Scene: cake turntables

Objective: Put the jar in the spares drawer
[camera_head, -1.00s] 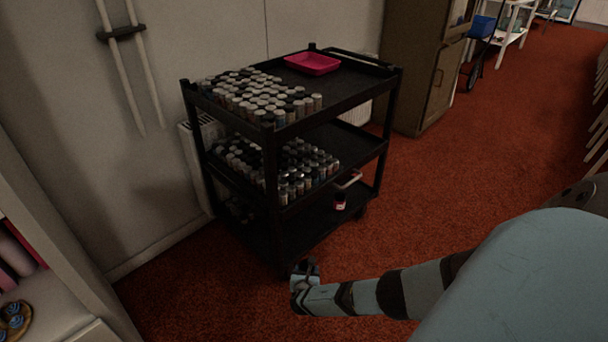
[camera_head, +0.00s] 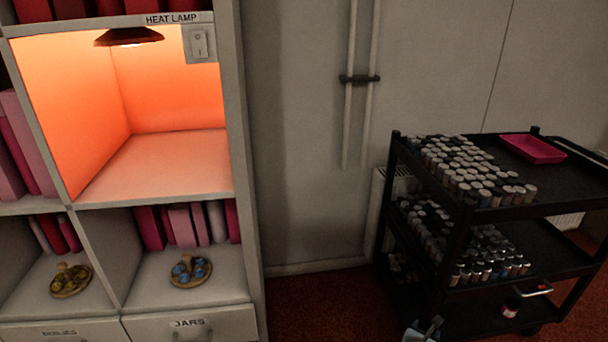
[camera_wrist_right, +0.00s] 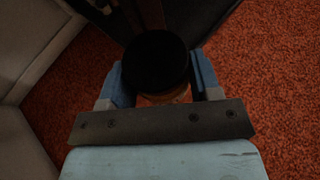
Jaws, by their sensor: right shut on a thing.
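My right gripper (camera_head: 424,330) shows at the bottom edge of the head view, just left of the cart's lower front. In the right wrist view it is shut on a jar with a round black lid (camera_wrist_right: 157,62), one blue finger on each side. The jar's body is mostly hidden under the lid. A drawer labelled JARS (camera_head: 215,326) is at the bottom of the shelf unit, with another drawer (camera_head: 60,332) to its left whose label is too small to read surely. Both look shut. No label reading spares is legible. My left gripper is not in view.
A black cart (camera_head: 568,190) holds many small jars and a pink tray (camera_head: 533,149) on top, more jars on its middle shelf, and one jar (camera_head: 511,307) on its bottom shelf. The shelf unit (camera_head: 247,150) has a lit heat-lamp bay. Red carpet (camera_head: 330,305) lies between unit and cart.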

